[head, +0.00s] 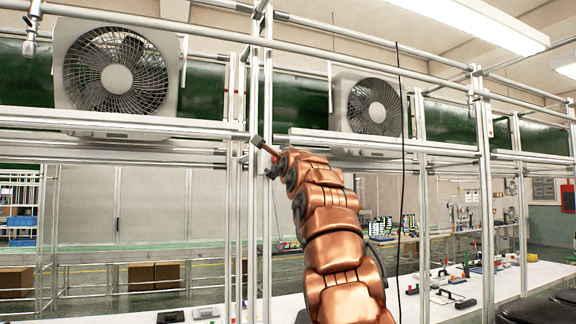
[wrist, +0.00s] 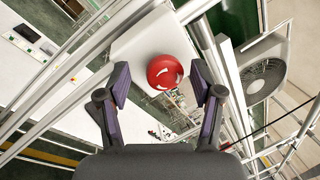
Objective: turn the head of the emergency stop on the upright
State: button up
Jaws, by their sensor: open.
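The emergency stop's round red head (wrist: 165,72), with white arrow marks on its face, shows in the wrist view on a pale box (wrist: 133,48) beside metal profiles. My gripper (wrist: 159,70) is open, with its dark, purple-padded fingers to the left and right of the head in the picture. A gap shows on both sides, and I see no contact. I cannot tell how far the fingertips reach in depth. In the head view my copper-coloured arm reaches up to the upright (head: 267,80); the gripper and emergency stop are too small there to make out clearly.
Two fans (head: 116,74) and (head: 368,104) stand on the frame's upper shelf, left and right of the upright. Metal rails and posts surround my arm closely. A white table (head: 518,281) with several small items is at the lower right. A black cable (head: 401,180) hangs right of my arm.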

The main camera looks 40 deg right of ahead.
jog(key=v, duration=1.1)
jog(key=shift+s, duration=0.25)
dwell(0.6)
jog(key=shift+d+f, duration=0.1)
